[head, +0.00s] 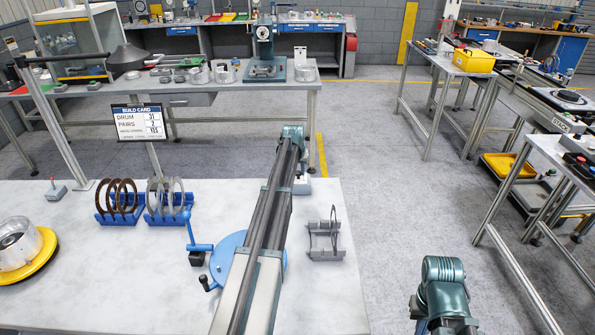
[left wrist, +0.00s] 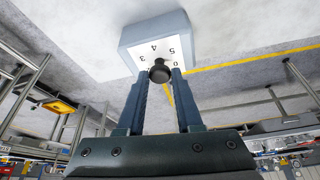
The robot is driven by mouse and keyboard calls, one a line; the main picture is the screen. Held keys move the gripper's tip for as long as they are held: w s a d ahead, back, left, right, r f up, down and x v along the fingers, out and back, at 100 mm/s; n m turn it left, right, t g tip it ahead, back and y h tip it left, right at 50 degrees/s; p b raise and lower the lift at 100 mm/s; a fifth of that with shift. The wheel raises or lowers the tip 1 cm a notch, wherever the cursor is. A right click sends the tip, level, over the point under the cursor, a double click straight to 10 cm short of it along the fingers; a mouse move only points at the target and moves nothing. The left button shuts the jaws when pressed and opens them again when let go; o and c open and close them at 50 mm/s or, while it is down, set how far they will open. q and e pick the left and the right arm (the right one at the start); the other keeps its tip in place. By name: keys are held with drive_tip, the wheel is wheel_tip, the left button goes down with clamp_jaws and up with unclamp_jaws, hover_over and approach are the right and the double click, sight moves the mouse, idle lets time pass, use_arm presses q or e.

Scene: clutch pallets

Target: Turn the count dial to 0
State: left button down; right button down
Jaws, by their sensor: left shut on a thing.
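The count dial (left wrist: 138,34) is a pale grey-blue box with a white face. Digits 3, 4, 5 and 0 show on the face in the left wrist view; the other digits are hidden. Its black round knob (left wrist: 159,71) sits between the two fingertips of my left gripper (left wrist: 160,77), which is shut on it. I cannot tell which digit the knob points to. In the head view my left arm reaches over the table, and the count dial (head: 302,187) shows only partly beside its far end. My right arm shows at lower right, but its gripper fingers do not.
The white table (head: 100,270) holds blue racks of rings (head: 166,218), a blue disc (head: 222,262) with a crank, a grey cradle (head: 325,252) and a yellow-based drum (head: 45,258). A build card (head: 141,122) reads drum 31, pairs 2.

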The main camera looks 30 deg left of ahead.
use_arm(q)
drive_tip(key=n, duration=0.2)
drive_tip(key=n+g+y, duration=0.1)
drive_tip(key=n, duration=0.1)
drive_tip(key=n+y, duration=0.1)
drive_tip(key=n, duration=0.1)
drive_tip(key=shift+w+d+n+g, duration=0.2)
drive_tip(key=shift+w+n+g, duration=0.05)
drive_tip(key=shift+n+g, duration=0.05)
drive_tip(key=shift+w+d+n+g+y, duration=0.15)
drive_tip(key=shift+n+g, duration=0.25)
drive_tip(key=shift+n, duration=0.7)
drive_tip(key=shift+s+a+n+g+y, duration=0.15)
drive_tip(key=shift+n+g, duration=0.25)
drive_tip(key=shift+n, duration=0.7)
drive_tip(key=shift+d+n, duration=0.1)
drive_tip(key=shift+n, duration=0.2)
drive_tip(key=c, duration=0.6)
unclamp_jaws()
drive_tip(key=shift+w, duration=0.1)
drive_tip(key=p+v, duration=1.2)
drive_tip(key=v, duration=0.1)
drive_tip(key=shift+d+r+p, duration=0.2)
drive_tip(key=shift+r+p, duration=0.15)
drive_tip(key=shift+p, duration=0.05)
